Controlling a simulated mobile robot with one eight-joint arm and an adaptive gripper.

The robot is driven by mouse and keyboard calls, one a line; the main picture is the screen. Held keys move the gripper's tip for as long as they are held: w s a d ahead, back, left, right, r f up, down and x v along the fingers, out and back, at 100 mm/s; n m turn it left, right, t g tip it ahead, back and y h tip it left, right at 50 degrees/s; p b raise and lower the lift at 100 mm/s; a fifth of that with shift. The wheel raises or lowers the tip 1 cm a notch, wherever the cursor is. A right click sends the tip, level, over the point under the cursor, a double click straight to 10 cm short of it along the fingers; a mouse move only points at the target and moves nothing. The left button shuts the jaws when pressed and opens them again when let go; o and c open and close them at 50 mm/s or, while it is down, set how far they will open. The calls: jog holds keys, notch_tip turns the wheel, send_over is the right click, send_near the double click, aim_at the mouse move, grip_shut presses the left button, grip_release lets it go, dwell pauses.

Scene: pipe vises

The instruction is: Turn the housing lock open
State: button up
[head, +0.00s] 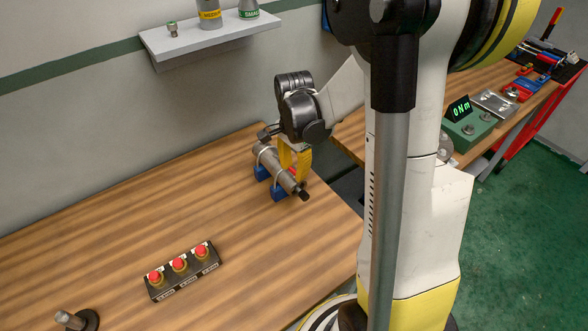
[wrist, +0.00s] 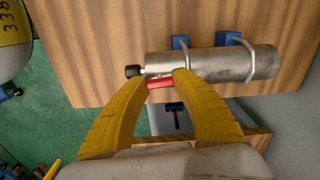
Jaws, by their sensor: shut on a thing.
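The housing is a grey metal cylinder (wrist: 215,65) lying on its side in blue holders with metal straps (wrist: 180,42). It also shows in the head view (head: 268,159), where my arm partly covers it. A black knob (wrist: 133,71) sticks out of its left end in the wrist view. A red lock piece (wrist: 160,84) sits near that end, alongside the cylinder. My gripper (wrist: 160,80) has its yellow fingertips on either side of the red piece, shut on it.
A box with several red buttons (head: 179,266) stands on the wooden table (head: 110,235), left of the housing. A wall shelf (head: 208,41) hangs behind. A second bench with a green torque display unit (head: 466,128) is at the right. The table's left part is mostly clear.

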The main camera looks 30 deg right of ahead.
jog(key=n, duration=0.4)
jog(key=shift+b, duration=0.3)
jog(key=n, duration=0.4)
jog(key=shift+n, duration=0.4)
jog(key=n, duration=0.4)
jog(key=shift+b, duration=0.4)
jog(key=shift+n, duration=2.1)
jog(key=o, duration=1.2)
